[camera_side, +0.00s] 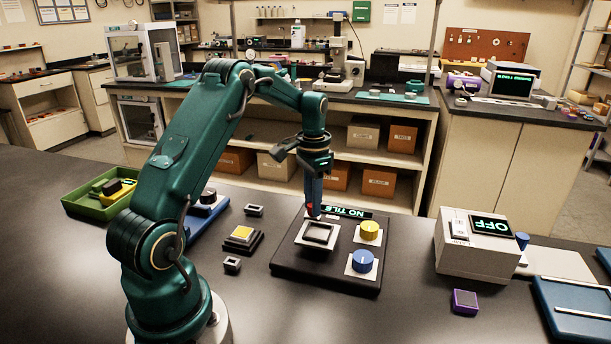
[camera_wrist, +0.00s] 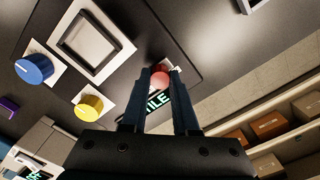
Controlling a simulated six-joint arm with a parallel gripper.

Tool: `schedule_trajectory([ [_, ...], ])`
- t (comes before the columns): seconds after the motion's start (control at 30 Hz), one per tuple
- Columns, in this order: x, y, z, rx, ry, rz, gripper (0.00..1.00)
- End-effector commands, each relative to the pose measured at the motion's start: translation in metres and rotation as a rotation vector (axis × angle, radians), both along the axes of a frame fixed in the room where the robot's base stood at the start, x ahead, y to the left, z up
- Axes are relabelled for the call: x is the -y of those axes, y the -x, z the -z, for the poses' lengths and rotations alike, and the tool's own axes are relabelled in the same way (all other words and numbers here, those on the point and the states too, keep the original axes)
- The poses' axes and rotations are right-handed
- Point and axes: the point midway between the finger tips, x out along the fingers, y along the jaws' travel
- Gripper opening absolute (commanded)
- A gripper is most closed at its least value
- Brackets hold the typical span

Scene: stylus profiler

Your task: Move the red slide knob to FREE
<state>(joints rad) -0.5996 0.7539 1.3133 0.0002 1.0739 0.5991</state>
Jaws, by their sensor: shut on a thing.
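The red slide knob (camera_wrist: 159,79) shows in the wrist view between the two fingers of my gripper (camera_wrist: 160,75), which is shut on it. In the side view the knob (camera_side: 311,209) is a small patch of red at the tips of my gripper (camera_side: 314,208), at the back left of the black device panel (camera_side: 300,268). A lit display (camera_side: 347,212) beside it reads "NO TILE"; the fingers partly cover it in the wrist view. The slide's track and its FREE mark are hidden or too small to read.
The panel also has an empty square frame (camera_side: 318,233), a yellow knob (camera_side: 370,230) and a blue knob (camera_side: 362,260). A white box (camera_side: 470,262) with an "OFF" display stands to the right. A yellow-topped block (camera_side: 242,234) and small dark frames lie to the left.

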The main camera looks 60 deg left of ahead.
Motion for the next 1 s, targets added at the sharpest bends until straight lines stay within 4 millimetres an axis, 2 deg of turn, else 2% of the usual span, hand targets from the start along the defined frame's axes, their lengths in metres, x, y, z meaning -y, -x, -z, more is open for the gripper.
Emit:
schedule_trajectory([
  [0.3,0.026,-0.028,-0.001,0.005,-0.002,0.004,0.0],
  [0.6,0.029,-0.03,-0.001,0.008,0.002,0.001,0.0],
  [0.63,0.029,-0.03,-0.001,0.008,0.002,0.001,0.36],
  [0.7,0.029,-0.03,-0.001,0.008,0.002,0.001,0.59],
  [1.0,0.028,-0.028,-0.001,0.002,0.001,0.0,0.59],
])
